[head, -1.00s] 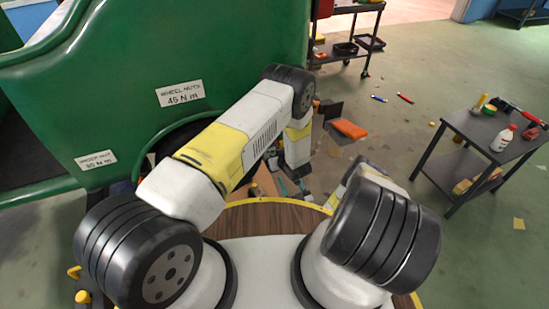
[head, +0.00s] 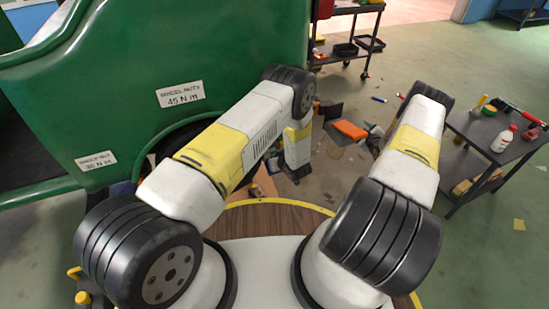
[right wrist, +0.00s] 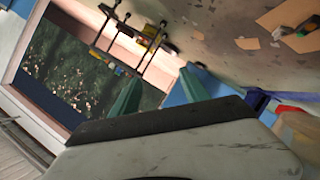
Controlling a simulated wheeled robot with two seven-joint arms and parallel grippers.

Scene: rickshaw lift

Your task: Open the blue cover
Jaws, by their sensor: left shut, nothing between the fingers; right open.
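I cannot make out the blue cover for certain. A blue panel (right wrist: 208,84) shows in the right wrist view, just right of the fingers; whether it is the cover is unclear. My right gripper (right wrist: 158,92) has its two green fingers spread, with nothing between them. In the head view my right gripper (head: 374,140) is small and partly hidden beyond its forearm. My left gripper (head: 294,175) is shut and empty, low beneath the left forearm and hard to make out.
A green vehicle body (head: 240,75) fills the left. A dark side table (head: 466,132) with a bottle (head: 503,139) stands at right, close to my right arm. A dark cart (head: 345,40) stands behind. An orange item (head: 350,130) lies beyond my arms.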

